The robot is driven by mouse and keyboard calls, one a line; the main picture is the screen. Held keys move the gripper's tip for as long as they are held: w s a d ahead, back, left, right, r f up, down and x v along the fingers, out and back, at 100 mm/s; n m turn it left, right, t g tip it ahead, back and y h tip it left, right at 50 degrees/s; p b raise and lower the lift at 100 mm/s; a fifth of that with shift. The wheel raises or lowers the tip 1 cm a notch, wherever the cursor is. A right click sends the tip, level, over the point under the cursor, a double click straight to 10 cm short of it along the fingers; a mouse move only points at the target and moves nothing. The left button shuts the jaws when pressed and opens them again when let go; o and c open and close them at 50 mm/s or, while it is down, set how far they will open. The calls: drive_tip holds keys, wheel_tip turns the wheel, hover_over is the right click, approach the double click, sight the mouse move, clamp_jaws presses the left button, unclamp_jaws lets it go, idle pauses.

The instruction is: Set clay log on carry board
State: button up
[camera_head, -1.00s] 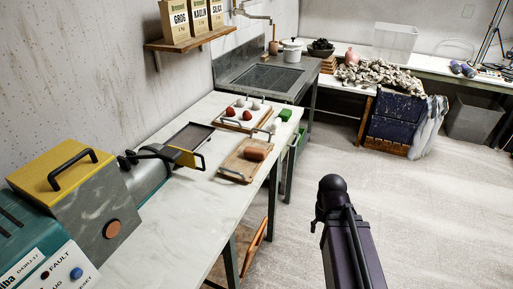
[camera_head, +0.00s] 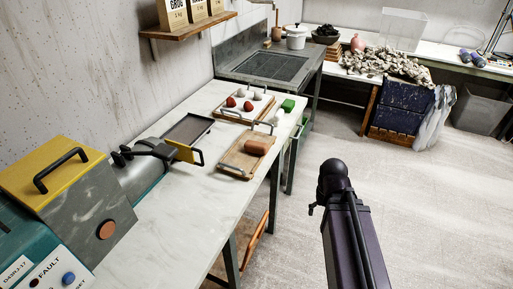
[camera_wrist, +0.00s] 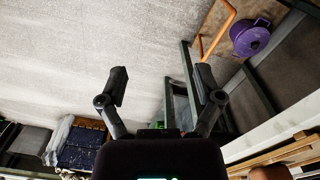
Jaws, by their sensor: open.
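The clay log (camera_head: 256,148) is a short reddish-brown cylinder. It lies on a wooden board with metal handles at its ends, which looks like the carry board (camera_head: 233,160), near the table's right edge. A brown rounded shape at the bottom right of the wrist view (camera_wrist: 270,173) appears to be the log, cut off by the frame. My gripper (camera_wrist: 162,88) is open and empty, its two dark fingers spread over the floor, apart from the log and board. In the head view my arm rises right of the table, and the fingers cannot be made out.
A purple pot (camera_wrist: 250,38) sits low under the table. The floor at right is clear.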

drive_tip(key=w+a+r+n+p, duration=0.4)
drive_tip(key=w+a+r+p, duration=0.1)
drive_tip(key=w, duration=0.3)
drive_tip(key=w+a+r+n+p, duration=0.3)
drive_tip(key=w+a+r+p, duration=0.2)
drive_tip(key=w, duration=0.2)
wheel_tip(320, 180, up, 8)
drive_tip(key=n+p, duration=0.7)
drive_tip(key=p, duration=0.1)
hover_over(256, 143)
drive_tip(key=shift+d+r, duration=0.15)
drive_tip(key=shift+f, duration=0.2)
wheel_tip(256, 143, down, 8)
drive_tip(key=b, duration=0.8)
drive_tip(key=shift+f+b, duration=0.15)
drive_tip(key=shift+b, duration=0.15)
drive_tip(key=shift+f+b, duration=2.6)
drive_tip(key=shift+c, duration=0.2)
clamp_jaws()
